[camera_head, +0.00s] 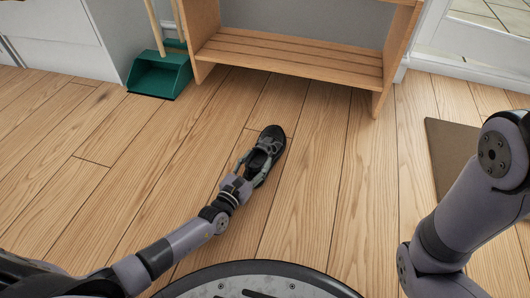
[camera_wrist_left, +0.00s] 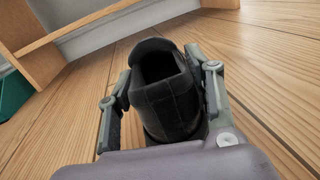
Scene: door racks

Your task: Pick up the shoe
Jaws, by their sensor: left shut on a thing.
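A single dark grey-black shoe (camera_head: 272,140) is on or just above the wooden floor in front of the rack, its toe pointing away toward the rack. My left gripper (camera_head: 256,164) is at the heel end of the shoe, with one finger on each side, shut on it. In the left wrist view the heel and opening of the shoe (camera_wrist_left: 163,88) sit between the two fingers. I cannot tell whether the sole touches the floor. My right arm shows at the right edge, but its gripper is not in view.
A wooden rack (camera_head: 290,62) with a slatted low shelf stands at the back; the visible shelf is empty. A green dustpan (camera_head: 158,76) is at its left, by a white cabinet (camera_head: 60,25). A brown mat (camera_head: 462,150) lies at the right. The floor around the shoe is clear.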

